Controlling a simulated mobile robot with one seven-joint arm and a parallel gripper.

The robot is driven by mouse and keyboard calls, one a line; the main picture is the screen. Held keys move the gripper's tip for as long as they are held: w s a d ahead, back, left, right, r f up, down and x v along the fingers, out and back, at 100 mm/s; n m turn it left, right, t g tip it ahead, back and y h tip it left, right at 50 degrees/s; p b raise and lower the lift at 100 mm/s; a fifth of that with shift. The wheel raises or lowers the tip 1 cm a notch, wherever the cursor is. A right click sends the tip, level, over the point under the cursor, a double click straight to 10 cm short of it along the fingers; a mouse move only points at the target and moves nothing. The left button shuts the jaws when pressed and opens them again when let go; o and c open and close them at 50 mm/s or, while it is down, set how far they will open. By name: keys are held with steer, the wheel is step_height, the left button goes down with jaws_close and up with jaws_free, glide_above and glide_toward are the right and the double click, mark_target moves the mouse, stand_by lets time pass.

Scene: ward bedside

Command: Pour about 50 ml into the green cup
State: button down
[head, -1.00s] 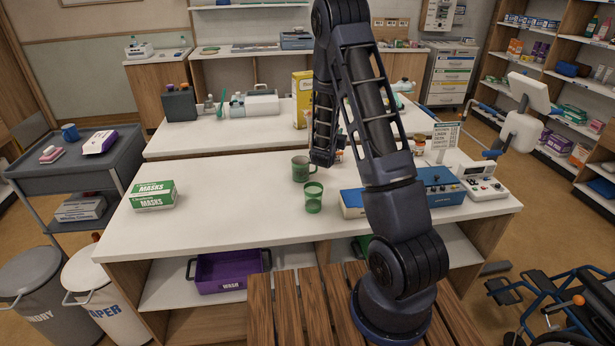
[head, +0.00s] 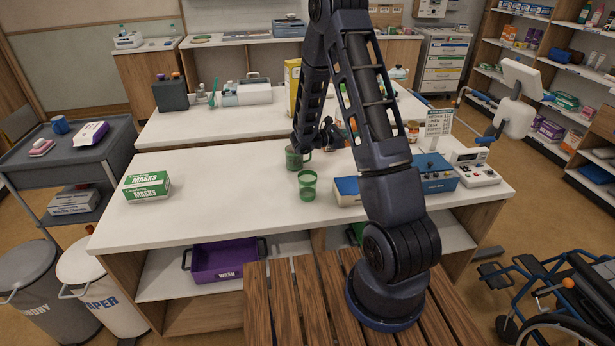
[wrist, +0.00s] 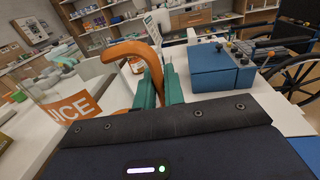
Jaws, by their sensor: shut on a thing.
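A clear green cup (head: 307,187) stands upright on the near white counter in the head view. A green mug (head: 294,160) stands just behind it, partly covered by my arm. My gripper (head: 328,138) is above the counter behind the cup, its fingers mostly hidden by my arm. In the wrist view its teal fingers (wrist: 160,88) are shut on the orange handle of a clear jug (wrist: 112,82) with an orange label ending in "ICE".
A blue box (head: 345,189) lies right of the cup, with a blue device (head: 436,178) beyond my arm. A jar (head: 413,131) and a sign (head: 438,122) stand behind. A masks box (head: 147,186) is at left; the counter between it and the cup is clear.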

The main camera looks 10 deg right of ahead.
steer(key=s+a+m+g+y, duration=0.5)
steer(key=s+a+m+g, duration=0.5)
steer(key=s+g, duration=0.45)
steer(key=s+a+r+m+g+y, duration=0.25)
steer(key=a+m+y, duration=0.2)
steer(key=a, duration=0.35)
steer(key=s+a+r+m+g+y, duration=0.2)
steer(key=s+a+m+g+y, duration=0.15)
steer(key=a+y, duration=0.4)
steer(key=w+a+f+m+t+y, duration=0.1)
steer(key=w+a+f+m+y, duration=0.3)
steer(key=w+a+y, duration=0.55)
steer(key=w+f+m+t+y, duration=0.2)
steer(key=w+m, duration=0.1)
steer(key=w, duration=0.4)
steer(key=w+a+f+m+t+y, duration=0.1)
steer(key=w+f+m+t+y, duration=0.1)
steer(key=w, duration=0.6)
steer(key=shift+w+f+m+t, duration=0.2)
steer(key=shift+f+m+t, duration=0.35)
steer(key=shift+m, duration=0.35)
steer(key=shift+s+r+n+y, duration=0.1)
steer(key=shift+r+n+y, duration=0.05)
steer(key=shift+n+y, duration=0.15)
